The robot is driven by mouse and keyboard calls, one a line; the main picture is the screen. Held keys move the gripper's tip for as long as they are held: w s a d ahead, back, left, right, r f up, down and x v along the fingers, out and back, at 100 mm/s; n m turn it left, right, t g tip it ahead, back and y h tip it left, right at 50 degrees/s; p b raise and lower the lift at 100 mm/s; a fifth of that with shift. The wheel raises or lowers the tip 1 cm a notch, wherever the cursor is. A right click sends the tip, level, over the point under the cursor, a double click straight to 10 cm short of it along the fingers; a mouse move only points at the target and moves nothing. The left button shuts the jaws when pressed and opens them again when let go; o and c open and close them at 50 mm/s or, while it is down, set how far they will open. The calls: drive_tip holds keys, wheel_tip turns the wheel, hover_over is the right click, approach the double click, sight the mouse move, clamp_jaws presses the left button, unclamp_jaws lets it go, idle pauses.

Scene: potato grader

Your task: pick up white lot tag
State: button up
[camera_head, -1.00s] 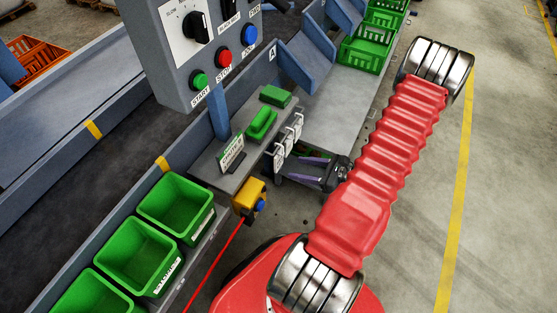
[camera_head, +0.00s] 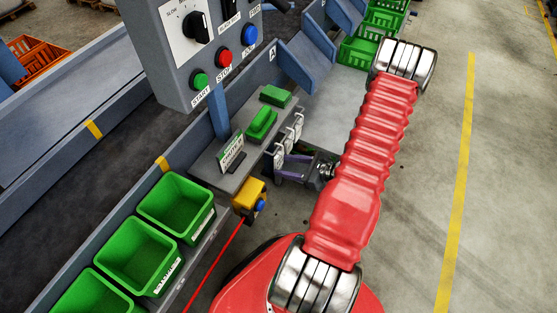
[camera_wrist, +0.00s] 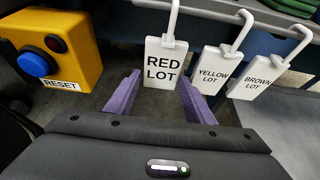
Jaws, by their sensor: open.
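Three white lot tags hang from hooks in a row; their labels show in the wrist view. The RED LOT tag (camera_wrist: 163,63) is in the middle, the YELLOW LOT tag (camera_wrist: 214,71) right of it, and the BROWN LOT tag (camera_wrist: 257,78) furthest right. No tag in view reads WHITE LOT. My gripper (camera_wrist: 160,92) is open, its purple fingers on either side of the RED LOT tag's lower part as seen there. Whether they touch it I cannot tell. In the head view my gripper (camera_head: 288,168) is at the near end of the tag row.
A yellow box with a blue RESET button (camera_wrist: 38,62) is close left of my gripper. The grey shelf (camera_head: 209,166) carries a sign and green items. Green crates (camera_head: 172,211) stand nearer. A control panel (camera_head: 190,60) stands above. Floor at right is clear.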

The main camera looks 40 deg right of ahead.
sight(280, 165)
drive_tip(key=shift+x, duration=1.6)
drive_tip(key=shift+c, duration=0.5)
drive_tip(key=c, duration=0.6)
